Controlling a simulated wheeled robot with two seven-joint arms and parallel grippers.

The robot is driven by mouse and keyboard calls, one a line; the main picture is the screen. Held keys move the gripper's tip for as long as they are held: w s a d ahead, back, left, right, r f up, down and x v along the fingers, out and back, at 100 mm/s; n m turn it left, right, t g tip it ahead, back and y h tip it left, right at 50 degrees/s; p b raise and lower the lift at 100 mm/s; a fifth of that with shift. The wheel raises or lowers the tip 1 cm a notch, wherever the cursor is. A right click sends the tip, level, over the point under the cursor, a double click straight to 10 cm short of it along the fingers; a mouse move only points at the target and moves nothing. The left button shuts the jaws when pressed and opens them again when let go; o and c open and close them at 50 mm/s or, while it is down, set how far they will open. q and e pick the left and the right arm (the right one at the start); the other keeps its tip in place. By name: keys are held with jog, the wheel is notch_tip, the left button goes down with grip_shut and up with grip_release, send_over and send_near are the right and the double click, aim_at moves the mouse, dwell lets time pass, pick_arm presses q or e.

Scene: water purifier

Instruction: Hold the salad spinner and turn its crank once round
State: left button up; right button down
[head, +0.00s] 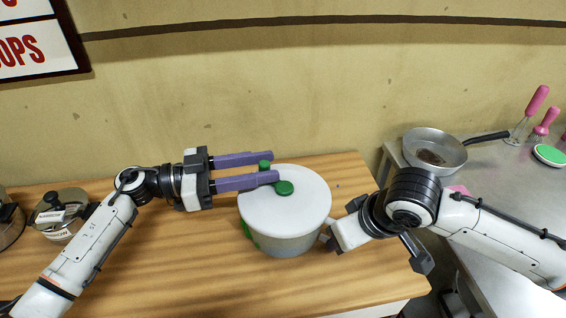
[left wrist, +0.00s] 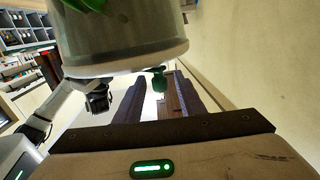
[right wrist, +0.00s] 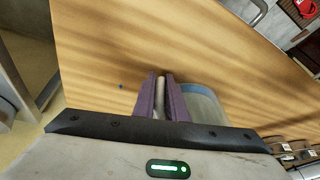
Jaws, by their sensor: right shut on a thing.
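The salad spinner (head: 284,240) stands on the wooden table, with a white lid (head: 305,205) and a grey-white bowl. A round green hub (head: 284,188) sits on the lid, and the green crank knob (head: 264,165) shows behind it at the lid's far edge. My left gripper (head: 274,166) is open, its purple fingers apart on either side of the knob. The green knob also shows between the fingers in the left wrist view (left wrist: 158,80). My right gripper (right wrist: 160,82) is shut on a pale handle (right wrist: 160,96) at the bowl's right side.
A lidded metal pot (head: 62,215) stands at the table's left. A frying pan (head: 435,150) and pink-handled utensils (head: 537,100) are on the grey counter at right. The wall runs close behind the table. The table's front middle is clear.

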aim_at(283, 175)
pick_arm(q)
jog(key=shift+x, duration=2.35)
grip_shut()
